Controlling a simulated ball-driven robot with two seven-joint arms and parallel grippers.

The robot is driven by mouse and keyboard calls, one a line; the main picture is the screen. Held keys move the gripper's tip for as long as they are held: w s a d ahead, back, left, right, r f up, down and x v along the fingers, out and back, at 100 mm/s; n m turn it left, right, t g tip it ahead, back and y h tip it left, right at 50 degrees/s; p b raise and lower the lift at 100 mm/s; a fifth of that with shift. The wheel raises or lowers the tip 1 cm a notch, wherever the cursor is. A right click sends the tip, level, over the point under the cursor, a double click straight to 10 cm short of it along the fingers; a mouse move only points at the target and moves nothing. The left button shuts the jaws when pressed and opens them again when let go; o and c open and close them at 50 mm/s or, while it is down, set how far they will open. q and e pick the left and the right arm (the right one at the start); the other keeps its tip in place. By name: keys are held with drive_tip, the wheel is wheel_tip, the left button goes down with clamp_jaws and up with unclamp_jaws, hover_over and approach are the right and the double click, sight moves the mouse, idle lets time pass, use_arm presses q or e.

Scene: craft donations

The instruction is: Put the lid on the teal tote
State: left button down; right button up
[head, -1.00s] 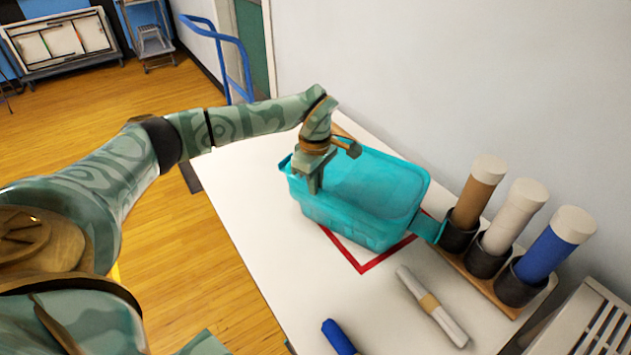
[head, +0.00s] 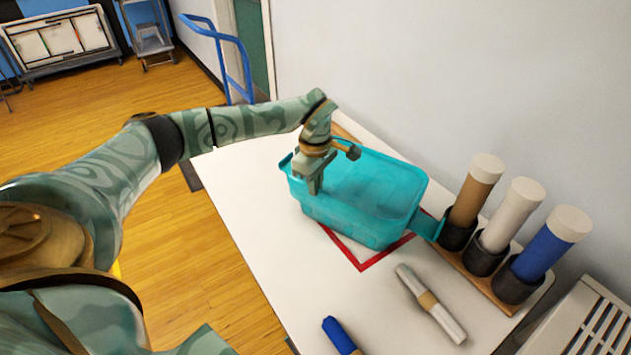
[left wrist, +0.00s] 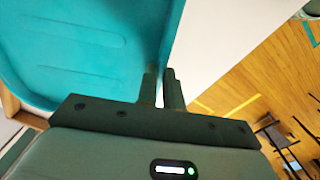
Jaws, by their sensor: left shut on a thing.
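The teal tote (head: 350,222) stands on the white table, over a red outline (head: 362,262). My left gripper (head: 313,188) is at the tote's near left side. The grooved teal surface (left wrist: 85,45) fills the upper left there. My right gripper is not in view.
A wooden rack holds brown (head: 474,190), white (head: 513,212) and blue (head: 552,245) rolls right of the tote. A banded white roll (head: 430,303) and a blue roll (head: 338,335) lie in front. The wall is close behind. Bare table (head: 245,185) lies to the left.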

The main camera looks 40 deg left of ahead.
use_arm(q)
drive_tip(key=c, duration=1.5)
unclamp_jaws()
drive_tip(key=shift+o, duration=0.2)
wheel_tip(320, 180, up, 16)
drive_tip(key=p, duration=0.4)
drive_tip(key=shift+r, duration=0.15)
